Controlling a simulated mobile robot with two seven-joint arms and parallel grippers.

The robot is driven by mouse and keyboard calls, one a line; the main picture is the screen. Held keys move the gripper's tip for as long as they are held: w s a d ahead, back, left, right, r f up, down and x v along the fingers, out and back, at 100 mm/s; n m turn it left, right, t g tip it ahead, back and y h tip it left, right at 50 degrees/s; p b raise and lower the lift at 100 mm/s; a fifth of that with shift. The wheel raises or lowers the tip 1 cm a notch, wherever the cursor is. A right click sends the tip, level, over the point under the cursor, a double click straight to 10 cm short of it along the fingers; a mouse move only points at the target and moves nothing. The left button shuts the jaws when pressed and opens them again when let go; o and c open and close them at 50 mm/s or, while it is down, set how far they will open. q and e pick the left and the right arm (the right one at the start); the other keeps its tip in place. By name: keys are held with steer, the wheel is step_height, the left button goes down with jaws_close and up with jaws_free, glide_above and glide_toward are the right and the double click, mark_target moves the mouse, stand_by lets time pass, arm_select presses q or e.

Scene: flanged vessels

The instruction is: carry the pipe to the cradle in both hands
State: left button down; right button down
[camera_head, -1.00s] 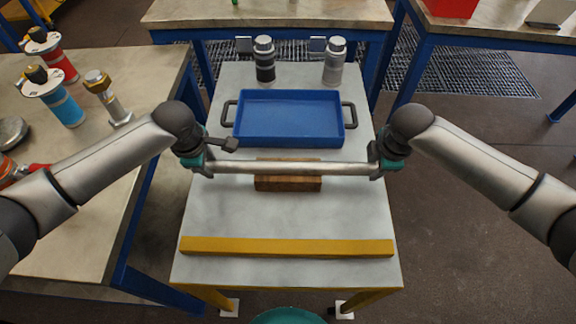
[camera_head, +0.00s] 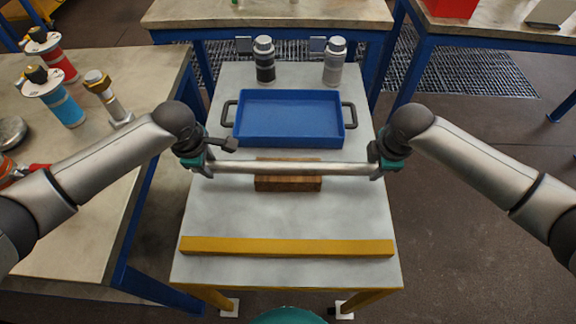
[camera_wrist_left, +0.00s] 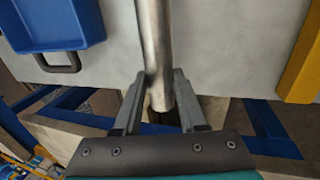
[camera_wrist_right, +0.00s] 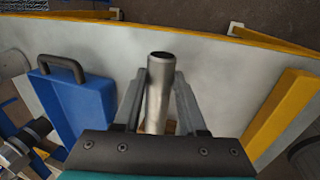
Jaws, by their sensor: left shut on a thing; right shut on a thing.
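The pipe (camera_head: 345,168) is a straight grey metal tube, held level from left to right across the table. My left gripper (camera_head: 203,165) is shut on its left end and my right gripper (camera_head: 380,163) is shut on its right end. The pipe also shows between the jaws in the left wrist view (camera_wrist_left: 153,50) and in the right wrist view (camera_wrist_right: 158,85). A brown wooden block (camera_head: 288,184), perhaps the cradle, lies on the table under the middle of the pipe. The pipe covers part of it, and I cannot tell whether they touch.
A blue tray (camera_head: 290,118) with dark handles lies just behind the pipe. Two jars, one dark (camera_head: 265,62) and one grey (camera_head: 334,64), stand at the back. A yellow bar (camera_head: 287,247) runs along the front edge. The white tabletop (camera_head: 290,217) between block and bar is clear.

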arm_select(q)
steer(key=shift+r, duration=0.1)
arm_select(e)
steer(key=shift+r, duration=0.15)
